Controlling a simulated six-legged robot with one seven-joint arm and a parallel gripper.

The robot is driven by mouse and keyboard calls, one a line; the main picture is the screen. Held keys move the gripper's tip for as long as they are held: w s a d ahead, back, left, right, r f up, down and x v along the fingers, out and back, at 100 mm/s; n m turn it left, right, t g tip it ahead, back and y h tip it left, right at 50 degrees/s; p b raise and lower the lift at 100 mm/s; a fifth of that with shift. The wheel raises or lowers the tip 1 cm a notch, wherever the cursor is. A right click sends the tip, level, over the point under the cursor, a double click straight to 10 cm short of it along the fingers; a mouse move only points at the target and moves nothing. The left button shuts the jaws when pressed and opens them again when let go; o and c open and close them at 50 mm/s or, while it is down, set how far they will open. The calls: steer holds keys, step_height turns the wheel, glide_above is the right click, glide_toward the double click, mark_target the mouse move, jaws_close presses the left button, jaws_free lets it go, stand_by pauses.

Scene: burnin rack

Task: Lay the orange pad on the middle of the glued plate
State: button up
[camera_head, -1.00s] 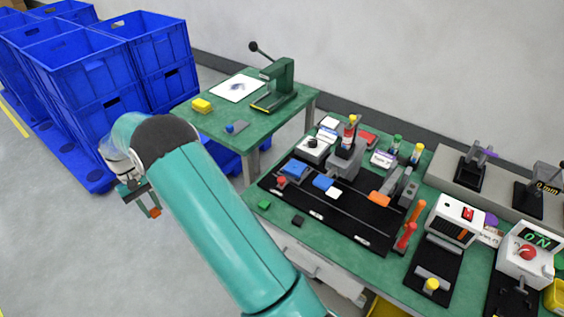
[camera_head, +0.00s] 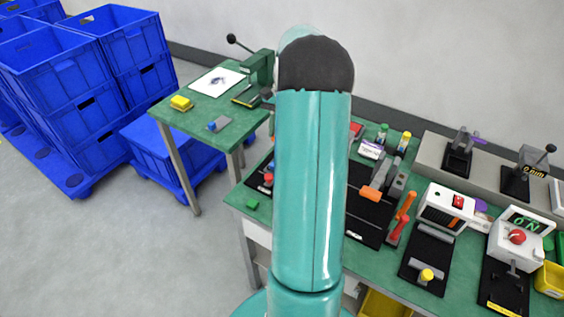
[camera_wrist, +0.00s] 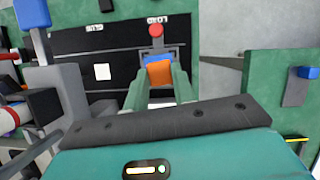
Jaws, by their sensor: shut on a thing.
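In the wrist view my gripper (camera_wrist: 160,82) is shut on the orange pad (camera_wrist: 159,73), which shows between the two green fingers. Behind the pad is a blue piece (camera_wrist: 153,58) at the place marked LOAD, with a red knob (camera_wrist: 156,30) beyond it. The pad looks apart from it, but the height gap is hard to tell. I cannot tell for sure which piece is the glued plate.
The green bench (camera_head: 345,272) carries a grey fixture with an orange piece (camera_head: 371,193), orange and red handles (camera_head: 403,213) and a white tester (camera_head: 452,211). A side table (camera_head: 215,135) holds a press and yellow block (camera_head: 181,103). Blue crates (camera_head: 85,110) stand left. A grey post (camera_wrist: 55,90) rises close at left.

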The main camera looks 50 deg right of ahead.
steer(key=shift+s+d, duration=0.45)
steer(key=shift+m, duration=0.3)
step_height(320, 180, down, 10)
steer(key=shift+s+r, duration=0.15)
steer(key=o, duration=1)
steer(key=shift+d, duration=0.1)
